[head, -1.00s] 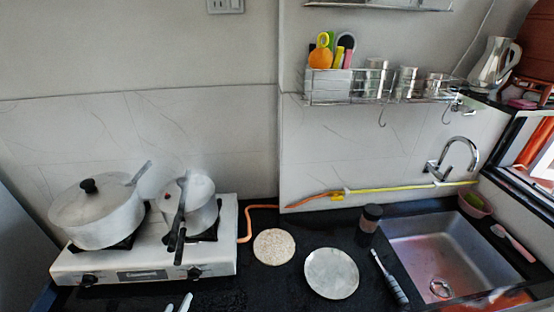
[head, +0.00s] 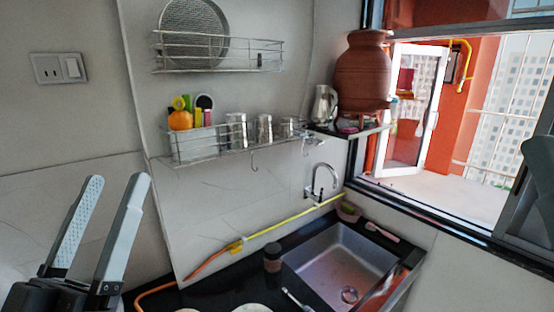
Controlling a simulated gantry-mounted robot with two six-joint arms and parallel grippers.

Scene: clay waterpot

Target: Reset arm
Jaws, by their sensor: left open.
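My left gripper (head: 117,180) is at the lower left of the head view. Its two pale grey fingers point up and stand apart, with nothing between them. It is in front of the tiled wall and touches nothing that I can see. The brown clay waterpot (head: 363,75) stands upright on a corner shelf beside the window, well to the right of the gripper. My right gripper's fingers do not show.
A steel jug (head: 323,105) stands left of the pot. A wire rack (head: 200,150) holds cups and utensils. Below are the sink (head: 335,262), the faucet (head: 322,180), a dark-lidded jar (head: 272,258) and the black counter. An open window (head: 410,110) is at right.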

